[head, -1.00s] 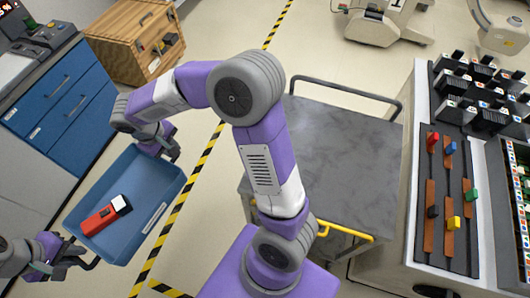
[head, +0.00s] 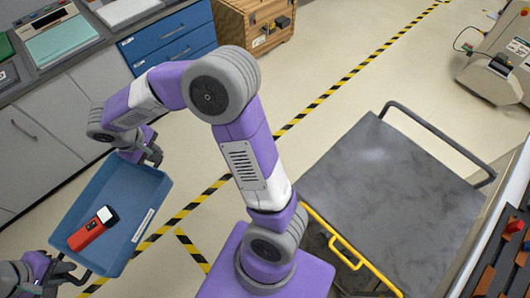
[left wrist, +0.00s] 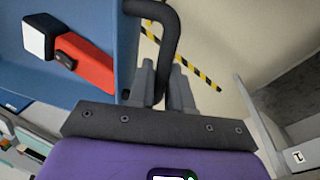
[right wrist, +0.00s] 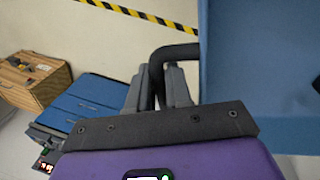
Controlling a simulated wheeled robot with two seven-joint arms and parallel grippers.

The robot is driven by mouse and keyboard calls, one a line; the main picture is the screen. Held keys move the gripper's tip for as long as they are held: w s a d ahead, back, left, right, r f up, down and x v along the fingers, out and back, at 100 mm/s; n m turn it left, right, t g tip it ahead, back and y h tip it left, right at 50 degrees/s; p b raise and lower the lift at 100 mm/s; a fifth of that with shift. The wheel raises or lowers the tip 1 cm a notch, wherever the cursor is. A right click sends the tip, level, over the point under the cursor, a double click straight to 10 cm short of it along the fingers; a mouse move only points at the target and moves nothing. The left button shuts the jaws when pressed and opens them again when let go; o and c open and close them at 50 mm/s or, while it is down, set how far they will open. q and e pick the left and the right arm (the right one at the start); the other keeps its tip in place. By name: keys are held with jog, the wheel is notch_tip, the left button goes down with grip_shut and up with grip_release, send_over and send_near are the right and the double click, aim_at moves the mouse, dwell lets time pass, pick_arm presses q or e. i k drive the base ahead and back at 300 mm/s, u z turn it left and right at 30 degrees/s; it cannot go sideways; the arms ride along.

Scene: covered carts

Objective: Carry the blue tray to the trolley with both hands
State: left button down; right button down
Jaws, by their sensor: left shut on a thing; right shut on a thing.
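The blue tray (head: 150,191) is held up over the floor at the left of the head view, with a red handheld device with a white end (head: 93,229) lying in it. My left gripper (head: 70,272) is shut on the tray's near dark handle; the left wrist view shows this handle (left wrist: 167,40) between the fingers. My right gripper (head: 153,158) is shut on the handle at the far end, also seen in the right wrist view (right wrist: 160,70). The trolley (head: 390,190) is a grey flat-topped cart at the right, apart from the tray. Its top is bare.
The trolley has a dark rail at the back and a yellow bar (head: 345,250) at its near edge. Grey and blue cabinets (head: 165,40) stand behind the tray. A wooden crate (head: 262,22) is at the back. A counter edge is at far right. Striped floor tape crosses open floor.

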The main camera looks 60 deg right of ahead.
aim_at(384, 204)
jog(key=z, duration=3.6)
jog(key=i, duration=0.2)
jog(key=z, duration=0.2)
